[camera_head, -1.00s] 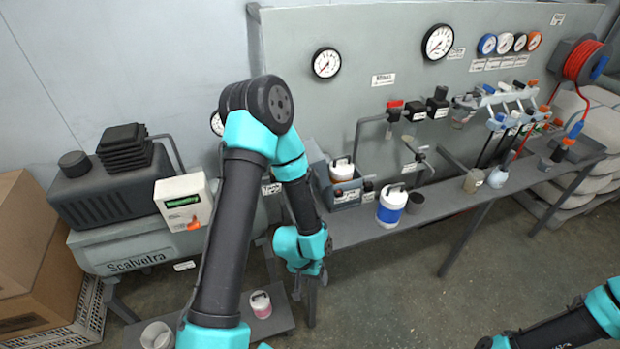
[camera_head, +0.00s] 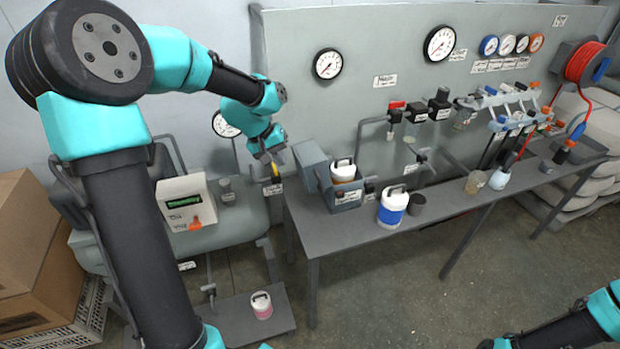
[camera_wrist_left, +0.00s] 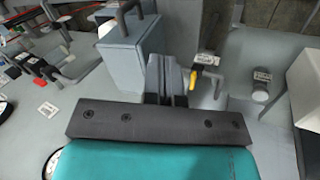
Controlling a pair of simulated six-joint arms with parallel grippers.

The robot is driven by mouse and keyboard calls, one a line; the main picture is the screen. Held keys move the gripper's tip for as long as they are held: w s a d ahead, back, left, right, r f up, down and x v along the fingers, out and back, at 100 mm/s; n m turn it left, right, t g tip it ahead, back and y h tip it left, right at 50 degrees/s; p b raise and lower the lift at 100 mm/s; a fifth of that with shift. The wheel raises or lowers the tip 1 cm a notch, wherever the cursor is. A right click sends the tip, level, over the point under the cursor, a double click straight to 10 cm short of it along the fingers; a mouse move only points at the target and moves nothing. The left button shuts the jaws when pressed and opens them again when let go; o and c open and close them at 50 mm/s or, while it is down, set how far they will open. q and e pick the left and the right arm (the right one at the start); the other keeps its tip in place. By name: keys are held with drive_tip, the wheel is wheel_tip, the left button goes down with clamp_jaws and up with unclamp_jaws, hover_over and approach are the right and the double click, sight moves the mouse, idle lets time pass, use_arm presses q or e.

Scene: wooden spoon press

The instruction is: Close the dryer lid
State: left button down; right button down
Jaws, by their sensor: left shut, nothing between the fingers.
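The dryer appears to be the grey box (camera_head: 346,197) at the left end of the bench, with a white-capped container (camera_head: 343,171) in it. A grey panel (camera_head: 312,166), apparently its lid, stands raised at its left side. In the left wrist view a grey block with a metal loop handle (camera_wrist_left: 113,65) shows at upper left; it looks like this lid. My left gripper (camera_head: 269,162) is shut and empty, left of the panel and apparently apart from it. Its fingers (camera_wrist_left: 166,78) show in the left wrist view. My right gripper is out of view.
A yellow-handled valve (camera_wrist_left: 194,77) is close to the right of my left fingers. A blue and white bottle (camera_head: 392,207) and a dark cup (camera_head: 417,205) stand right of the box. A control box (camera_head: 187,202) is at left. The bench front (camera_head: 350,240) is clear.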

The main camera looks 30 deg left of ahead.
sight(314, 170)
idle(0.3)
use_arm(q)
drive_tip(key=w+d+f, duration=0.5)
drive_tip(key=d+f, duration=0.1)
drive_tip(key=f, duration=0.2)
drive_tip(key=shift+w+d+f, duration=0.15)
drive_tip(key=shift+d, duration=0.1)
idle(0.6)
